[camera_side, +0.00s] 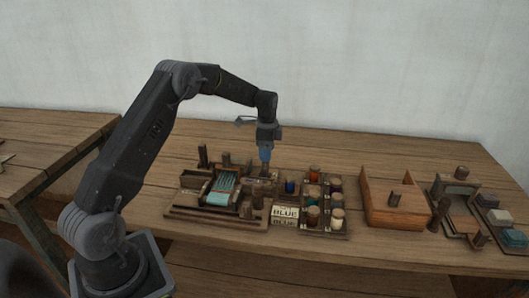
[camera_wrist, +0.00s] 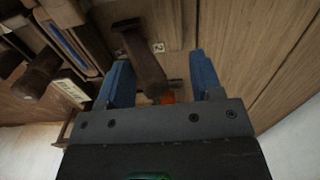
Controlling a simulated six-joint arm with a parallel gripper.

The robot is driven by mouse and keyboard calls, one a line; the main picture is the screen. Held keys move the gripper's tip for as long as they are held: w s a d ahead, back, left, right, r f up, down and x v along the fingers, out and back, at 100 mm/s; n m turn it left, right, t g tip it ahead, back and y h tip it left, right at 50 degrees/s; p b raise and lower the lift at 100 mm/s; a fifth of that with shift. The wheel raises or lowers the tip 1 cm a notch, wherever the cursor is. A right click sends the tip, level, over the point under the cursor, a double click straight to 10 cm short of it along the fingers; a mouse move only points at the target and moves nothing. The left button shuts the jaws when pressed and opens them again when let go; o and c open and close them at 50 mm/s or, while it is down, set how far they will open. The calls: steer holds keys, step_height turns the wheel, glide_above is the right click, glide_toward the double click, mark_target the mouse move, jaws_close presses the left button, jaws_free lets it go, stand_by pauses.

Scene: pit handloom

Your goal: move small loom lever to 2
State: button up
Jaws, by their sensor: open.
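My gripper (camera_side: 265,156) points down over the right end of the small loom (camera_side: 222,190). In the wrist view its two blue fingers (camera_wrist: 158,62) are apart. A dark wooden lever (camera_wrist: 145,63) shows between them, tilted in the picture; I cannot tell whether either finger touches it. A small plate marked "2" (camera_wrist: 158,47) lies beside the lever's far end, and another small mark (camera_wrist: 121,53) lies to its left. A small orange piece (camera_wrist: 167,97) shows close to the gripper's body. In the side view the lever is hard to make out near the fingers.
Right of the loom stand a "BLUE" card (camera_side: 286,213) and a rack (camera_side: 336,233) of coloured spools. Farther right are an open wooden box (camera_side: 378,207), a small wooden frame (camera_side: 458,240) and a tray with coloured blocks (camera_side: 512,237). Bare table lies behind the loom.

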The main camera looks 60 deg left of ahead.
steer(key=shift+a+f, duration=0.15)
steer(key=shift+f, duration=0.05)
steer(key=shift+s+d, duration=0.25)
stand_by(0.3)
steer(key=shift+o, duration=0.8)
steer(key=shift+r, duration=0.1)
steer(key=shift+d+r, duration=0.1)
steer(key=shift+r, duration=3.15)
